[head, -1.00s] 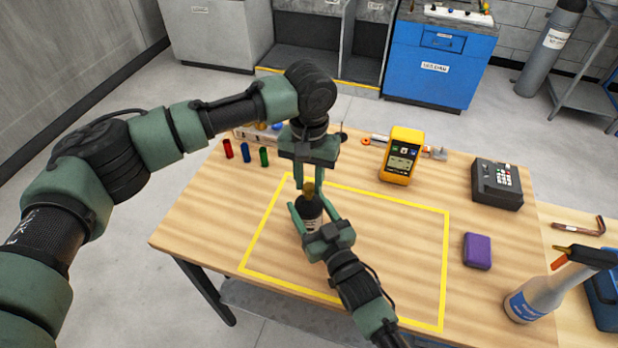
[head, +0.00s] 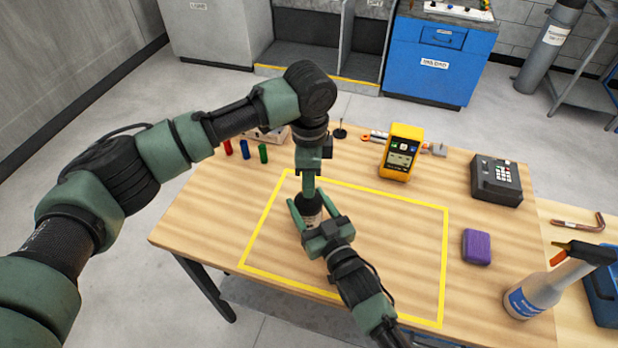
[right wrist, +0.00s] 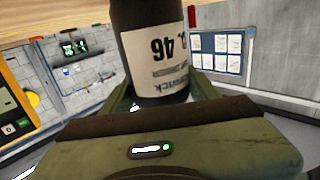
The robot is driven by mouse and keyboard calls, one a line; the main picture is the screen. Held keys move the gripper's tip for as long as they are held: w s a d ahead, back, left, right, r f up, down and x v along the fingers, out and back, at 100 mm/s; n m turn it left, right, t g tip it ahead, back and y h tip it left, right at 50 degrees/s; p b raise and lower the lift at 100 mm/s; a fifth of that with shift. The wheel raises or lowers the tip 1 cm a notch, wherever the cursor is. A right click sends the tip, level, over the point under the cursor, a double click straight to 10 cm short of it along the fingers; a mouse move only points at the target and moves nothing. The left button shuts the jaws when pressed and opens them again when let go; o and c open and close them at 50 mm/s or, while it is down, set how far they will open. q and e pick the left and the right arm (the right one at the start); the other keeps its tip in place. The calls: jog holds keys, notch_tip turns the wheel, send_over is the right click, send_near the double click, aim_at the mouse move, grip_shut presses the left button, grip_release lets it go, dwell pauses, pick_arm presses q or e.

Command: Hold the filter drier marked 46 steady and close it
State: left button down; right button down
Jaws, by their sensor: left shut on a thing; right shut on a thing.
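The filter drier marked 46 (head: 309,211) is a dark, bottle-shaped body with a white label, standing inside the yellow outline on the table. Its label with "46" shows upside down in the right wrist view (right wrist: 158,50). My right gripper (head: 309,204) is shut on the body from the front right, one finger on each side. My left gripper (head: 308,190) points down from above and is shut on the drier's top. The left fingers are seen edge-on and hide the brass-coloured cap.
A yellow meter (head: 401,152), a dark keypad box (head: 497,182), a purple block (head: 477,247) and a spray bottle (head: 535,295) stand to the right. Red, blue and green small cylinders (head: 245,149) stand at the back left. The right part of the yellow outline (head: 445,250) is clear.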

pick_arm(q)
jog(key=m, duration=1.4)
jog(key=shift+a, duration=0.1)
jog(key=m, duration=0.6)
jog(key=shift+m, duration=0.4)
jog(key=m, duration=0.4)
jog(key=shift+a, duration=0.1)
jog(key=m, duration=0.3)
jog(key=shift+m, duration=0.3)
jog(key=c, duration=1.1)
grip_release()
